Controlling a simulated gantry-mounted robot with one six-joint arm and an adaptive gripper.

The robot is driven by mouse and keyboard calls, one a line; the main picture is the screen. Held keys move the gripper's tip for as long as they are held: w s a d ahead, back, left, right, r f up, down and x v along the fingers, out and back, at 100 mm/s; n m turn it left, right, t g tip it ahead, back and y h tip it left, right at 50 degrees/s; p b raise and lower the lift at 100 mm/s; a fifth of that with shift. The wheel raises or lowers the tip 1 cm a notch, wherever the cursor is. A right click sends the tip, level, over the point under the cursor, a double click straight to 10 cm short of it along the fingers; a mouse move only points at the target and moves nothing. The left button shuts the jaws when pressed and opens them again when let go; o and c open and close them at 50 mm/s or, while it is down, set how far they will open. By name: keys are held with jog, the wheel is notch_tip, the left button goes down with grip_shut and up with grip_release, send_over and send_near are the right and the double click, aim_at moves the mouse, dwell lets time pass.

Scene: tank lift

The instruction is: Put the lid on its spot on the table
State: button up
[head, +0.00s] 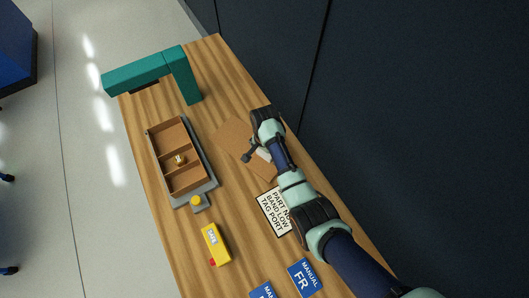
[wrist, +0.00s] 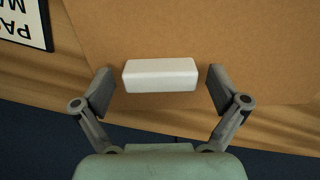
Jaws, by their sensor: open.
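The lid is a flat brown panel (head: 233,133) that appears to lie on the table to the right of an open wooden box. It fills the upper part of the wrist view (wrist: 240,35). A white block-shaped handle (wrist: 160,75) stands on it near one edge. My gripper (wrist: 160,84) is open over the lid. Its two fingers stand on either side of the handle, with a gap at each end and no contact visible. In the head view my gripper (head: 254,155) and arm partly hide the lid and the handle. I cannot make out a marked spot for the lid.
The box (head: 152,148) has compartments, a small brass-coloured piece (head: 180,159) inside, and a grey base. A teal bracket (head: 150,72) stands at the far end. A yellow box (head: 214,244), a white sign (head: 276,211) and blue cards (head: 305,278) occupy the nearer table.

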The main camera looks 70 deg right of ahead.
jog(key=shift+r, duration=0.1)
notch_tip(320, 180, up, 12)
jog(key=p, duration=0.2)
dwell(0.5)
jog(key=w+a+r+n+t+h, duration=0.2)
jog(key=w+a+r+n+t, duration=0.15)
jog(key=w+a+n, duration=0.5)
jog(key=w+a+r+n+t, duration=0.2)
jog(key=w+a+r+n, duration=0.15)
jog(key=a, duration=0.55)
jog(key=w+a+r+n+t, duration=0.3)
jog(key=a+r, duration=0.1)
jog(key=a, duration=0.5)
jog(key=s+a+r+n+t+y, duration=0.2)
jog(key=s+a+r+n+t, duration=0.1)
jog(key=a+r+n, duration=0.4)
jog(key=a+r+t, duration=0.1)
jog(key=a+r, duration=0.2)
jog(key=a, duration=0.3)
jog(key=shift+s+a, duration=0.2)
jog(key=shift+a, duration=0.1)
